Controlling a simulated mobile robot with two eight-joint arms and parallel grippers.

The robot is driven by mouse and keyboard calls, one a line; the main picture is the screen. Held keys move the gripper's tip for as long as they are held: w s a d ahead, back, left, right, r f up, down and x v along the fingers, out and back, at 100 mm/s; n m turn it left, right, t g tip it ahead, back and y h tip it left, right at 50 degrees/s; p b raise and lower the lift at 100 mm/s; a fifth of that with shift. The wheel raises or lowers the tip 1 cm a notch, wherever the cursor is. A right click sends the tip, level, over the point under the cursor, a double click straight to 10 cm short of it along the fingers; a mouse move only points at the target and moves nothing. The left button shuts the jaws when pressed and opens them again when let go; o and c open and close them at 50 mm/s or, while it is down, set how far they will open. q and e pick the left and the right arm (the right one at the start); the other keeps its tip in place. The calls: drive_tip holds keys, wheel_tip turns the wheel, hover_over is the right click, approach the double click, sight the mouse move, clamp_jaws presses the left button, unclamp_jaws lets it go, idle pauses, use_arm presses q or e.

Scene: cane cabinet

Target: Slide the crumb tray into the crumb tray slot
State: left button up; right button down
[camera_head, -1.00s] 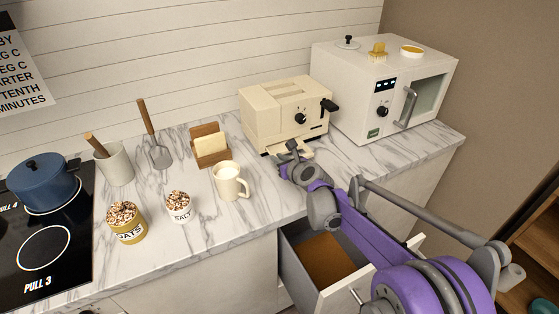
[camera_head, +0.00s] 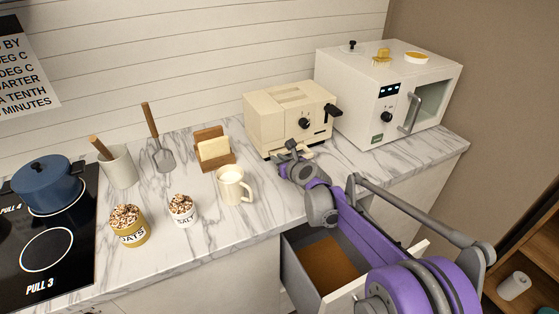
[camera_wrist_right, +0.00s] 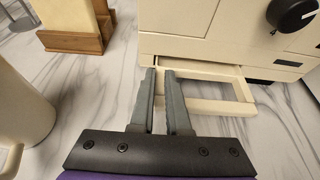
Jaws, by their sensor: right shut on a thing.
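The cream crumb tray (camera_wrist_right: 226,109) shows in the right wrist view as a shallow frame sticking out of the crumb tray slot (camera_wrist_right: 205,64), low in the front of the cream toaster (camera_head: 268,122). Its rear part is hidden inside the toaster. My right gripper (camera_wrist_right: 159,73) is shut on the tray near its left side, with a finger on each side of its thin wall. In the head view this gripper (camera_head: 289,149) is at the toaster's lower front, and the arm hides part of the tray. My left gripper is not in view.
A mug (camera_head: 230,185) stands left of my right gripper. A wooden holder (camera_head: 221,164) stands left of the toaster, a white oven (camera_head: 350,95) to its right. An open drawer (camera_head: 293,268) juts out below my right arm. Marble counter is bare before the toaster.

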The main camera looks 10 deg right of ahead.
drive_tip(key=shift+w+a, duration=0.2)
drive_tip(key=shift+w, duration=0.35)
drive_tip(key=shift+w+a, duration=0.2)
drive_tip(key=shift+w, duration=0.35)
drive_tip(key=c, duration=0.8)
unclamp_jaws()
drive_tip(key=v, duration=1.1)
